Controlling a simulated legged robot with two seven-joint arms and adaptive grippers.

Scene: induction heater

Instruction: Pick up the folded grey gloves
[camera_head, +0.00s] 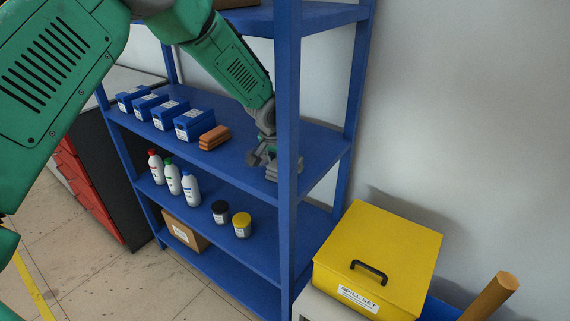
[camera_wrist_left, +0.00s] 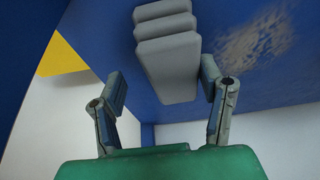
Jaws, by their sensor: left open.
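The folded grey gloves (camera_head: 271,173) lie as a small layered stack on the upper blue shelf board, partly hidden behind the front right post in the head view. They also show in the left wrist view (camera_wrist_left: 168,62), at the top centre. My left gripper (camera_head: 262,154) reaches over the shelf close to the gloves. In the wrist view its two fingers (camera_wrist_left: 163,80) are spread apart, with the near end of the stack between the fingertips. Contact cannot be told. My right gripper is not in view.
The blue shelf post (camera_head: 288,120) stands right beside the gripper. An orange folded stack (camera_head: 214,138) and several blue boxes (camera_head: 194,124) sit to the left on the same board. Bottles and jars (camera_head: 241,225) stand below. A yellow spill box (camera_head: 380,255) is at right.

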